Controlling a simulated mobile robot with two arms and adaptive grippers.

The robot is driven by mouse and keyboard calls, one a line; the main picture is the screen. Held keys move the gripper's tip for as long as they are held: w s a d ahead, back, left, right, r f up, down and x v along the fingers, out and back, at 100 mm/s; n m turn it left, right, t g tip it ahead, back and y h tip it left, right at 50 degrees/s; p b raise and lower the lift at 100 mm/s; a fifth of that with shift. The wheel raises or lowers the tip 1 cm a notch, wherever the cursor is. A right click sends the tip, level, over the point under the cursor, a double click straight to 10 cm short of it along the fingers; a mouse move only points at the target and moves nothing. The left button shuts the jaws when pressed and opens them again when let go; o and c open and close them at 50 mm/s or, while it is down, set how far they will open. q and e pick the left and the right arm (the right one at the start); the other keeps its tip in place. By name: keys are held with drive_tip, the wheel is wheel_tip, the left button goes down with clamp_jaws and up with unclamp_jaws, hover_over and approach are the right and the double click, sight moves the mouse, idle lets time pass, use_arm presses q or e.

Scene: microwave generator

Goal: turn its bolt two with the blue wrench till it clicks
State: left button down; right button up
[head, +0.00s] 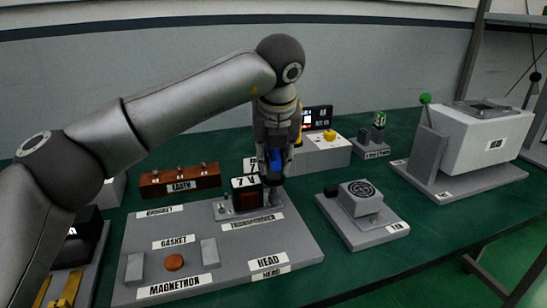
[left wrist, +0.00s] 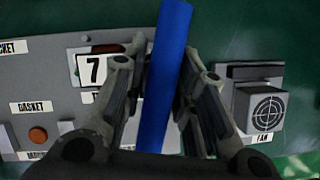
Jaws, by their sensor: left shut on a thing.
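My left gripper (head: 274,172) points down over the back right part of the grey board, beside the transformer block. It is shut on the blue wrench (left wrist: 167,75), whose blue handle runs up between the fingers in the left wrist view. In the head view only a small blue piece of the wrench (head: 275,161) shows between the fingers. The transformer (head: 246,198) carries a card with a 7, also seen in the left wrist view (left wrist: 94,68). The wrench's working end and any bolt under it are hidden by the gripper. My right gripper is not in view.
A brown EARTH bar (head: 180,182) with several studs lies left of the gripper. The FAN unit (head: 361,205) stands to the right, and a large white box (head: 480,140) farther right. A dark display (head: 318,118) is behind. Green table is bare at the front right.

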use_arm(q)
drive_tip(key=shift+m+h, duration=0.4)
drive_tip(key=shift+m, duration=1)
drive_tip(key=shift+m+h, duration=0.4)
drive_tip(key=shift+n, duration=0.3)
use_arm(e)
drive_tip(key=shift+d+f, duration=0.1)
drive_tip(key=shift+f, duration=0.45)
use_arm(q)
drive_tip(key=shift+n+y, duration=0.4)
drive_tip(key=shift+f+n, duration=0.1)
drive_tip(key=shift+n, duration=0.6)
drive_tip(key=shift+y+b, duration=0.3)
drive_tip(key=shift+n, duration=0.4)
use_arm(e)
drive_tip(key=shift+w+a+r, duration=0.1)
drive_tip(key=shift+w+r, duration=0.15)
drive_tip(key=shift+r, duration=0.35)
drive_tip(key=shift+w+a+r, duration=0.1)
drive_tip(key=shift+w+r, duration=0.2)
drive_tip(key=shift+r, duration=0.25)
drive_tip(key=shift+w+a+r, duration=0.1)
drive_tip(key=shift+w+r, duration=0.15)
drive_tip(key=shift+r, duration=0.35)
